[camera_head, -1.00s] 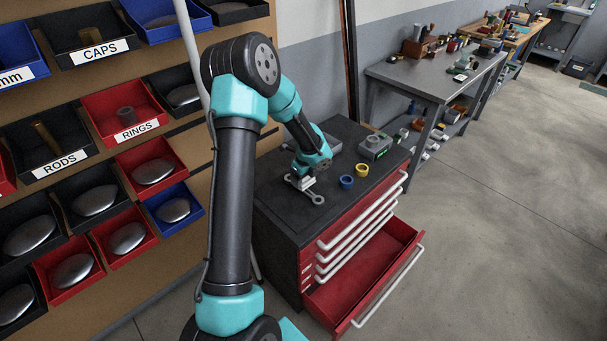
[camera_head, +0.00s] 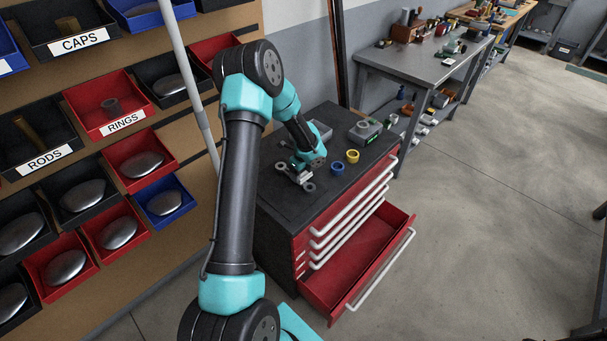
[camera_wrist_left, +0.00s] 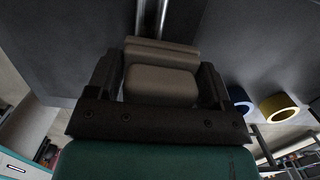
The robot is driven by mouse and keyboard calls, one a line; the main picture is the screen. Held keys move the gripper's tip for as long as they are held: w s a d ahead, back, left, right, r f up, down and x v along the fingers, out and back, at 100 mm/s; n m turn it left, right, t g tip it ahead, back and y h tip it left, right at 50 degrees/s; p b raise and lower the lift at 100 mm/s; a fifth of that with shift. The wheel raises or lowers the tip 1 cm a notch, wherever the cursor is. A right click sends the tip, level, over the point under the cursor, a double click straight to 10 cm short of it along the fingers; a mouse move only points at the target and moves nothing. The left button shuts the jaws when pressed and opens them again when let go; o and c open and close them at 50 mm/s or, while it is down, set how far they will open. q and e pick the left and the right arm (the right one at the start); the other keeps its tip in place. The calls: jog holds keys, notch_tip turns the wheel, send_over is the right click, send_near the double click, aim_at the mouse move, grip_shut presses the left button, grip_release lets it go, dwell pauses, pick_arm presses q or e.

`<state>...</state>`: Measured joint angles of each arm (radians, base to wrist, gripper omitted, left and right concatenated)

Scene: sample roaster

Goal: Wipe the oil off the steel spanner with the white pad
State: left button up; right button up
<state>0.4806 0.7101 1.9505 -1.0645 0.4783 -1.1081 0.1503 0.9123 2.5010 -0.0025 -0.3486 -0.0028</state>
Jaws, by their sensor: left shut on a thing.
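The steel spanner (camera_head: 309,187) lies on the dark top of the tool cabinet, with a ring end showing on either side of my left gripper. My left gripper (camera_head: 300,176) is over the middle of the spanner, pointing down. In the left wrist view it is shut on the white pad (camera_wrist_left: 160,85), which looks beige in shadow. The spanner's shiny shaft (camera_wrist_left: 152,16) runs up from behind the pad there. The pad is at or just above the shaft; I cannot tell whether they touch. I cannot make out oil on the spanner. My right gripper is out of view.
A blue ring (camera_head: 337,169) and a yellow ring (camera_head: 352,156) sit right of the gripper. A grey device (camera_head: 365,131) stands behind them. The cabinet's bottom red drawer (camera_head: 345,262) is open. Bins (camera_head: 110,105) fill the left wall; a workbench (camera_head: 425,65) stands behind.

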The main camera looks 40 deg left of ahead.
pick_arm(q)
jog(key=shift+w+a, duration=0.15)
jog(key=shift+w, duration=0.15)
jog(key=shift+a, duration=0.85)
jog(key=shift+s+d, duration=0.2)
jog(key=shift+s, duration=1.75)
jog(key=shift+s+a, duration=0.2)
jog(key=shift+a, duration=0.35)
jog(key=shift+w+a, duration=0.2)
jog(key=shift+a, duration=0.3)
jog(key=shift+w+d, duration=0.1)
jog(key=shift+w, duration=1.9)
jog(key=shift+a, duration=0.8)
jog(key=shift+s, duration=0.2)
jog(key=s, duration=0.3)
jog(key=shift+s, duration=0.1)
jog(key=shift+s+a+r, duration=0.1)
jog(key=shift+s, duration=0.2)
notch_tip(320, 180, up, 8)
